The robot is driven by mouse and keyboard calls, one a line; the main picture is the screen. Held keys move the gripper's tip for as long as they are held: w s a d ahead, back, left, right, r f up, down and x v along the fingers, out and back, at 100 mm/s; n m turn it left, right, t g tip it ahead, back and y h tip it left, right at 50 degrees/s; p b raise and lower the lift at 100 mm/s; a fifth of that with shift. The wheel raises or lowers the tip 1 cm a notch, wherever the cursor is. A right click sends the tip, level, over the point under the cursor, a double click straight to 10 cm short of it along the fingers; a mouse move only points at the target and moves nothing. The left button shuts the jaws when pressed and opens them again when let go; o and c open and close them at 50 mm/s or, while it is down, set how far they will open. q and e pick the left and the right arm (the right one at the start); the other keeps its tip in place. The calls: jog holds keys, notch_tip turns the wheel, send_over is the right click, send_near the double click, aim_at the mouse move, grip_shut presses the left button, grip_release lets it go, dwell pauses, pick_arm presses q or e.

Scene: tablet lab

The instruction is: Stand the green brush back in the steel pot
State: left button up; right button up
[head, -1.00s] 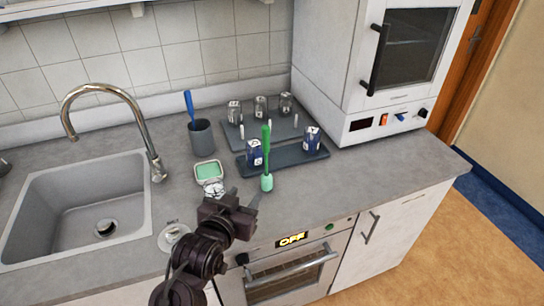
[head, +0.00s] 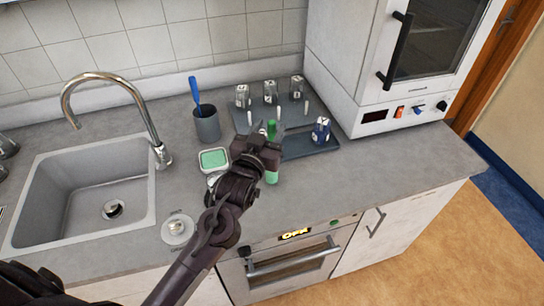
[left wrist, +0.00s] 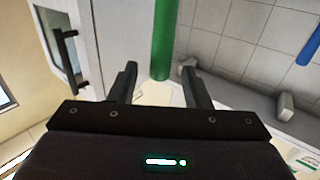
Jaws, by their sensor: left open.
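The green brush (head: 271,177) stands upright on the counter in front of the dark tray. My left gripper (head: 262,140) is at the brush and hides its middle in the head view. In the left wrist view the green handle (left wrist: 162,40) shows upright beyond and between the two fingertips of the open gripper (left wrist: 160,84). I cannot tell whether a finger touches it. The grey pot (head: 207,125) stands left of the gripper and holds a blue brush (head: 195,90). The blue handle also shows in the left wrist view (left wrist: 310,45). My right gripper is not in view.
A green-topped dish (head: 214,160) is close left of my arm. The sink (head: 85,195) is further left, a white oven (head: 360,60) right.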

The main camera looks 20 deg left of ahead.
pick_arm(q)
jog(key=shift+s, duration=0.1)
jog(key=shift+c, duration=0.4)
grip_shut()
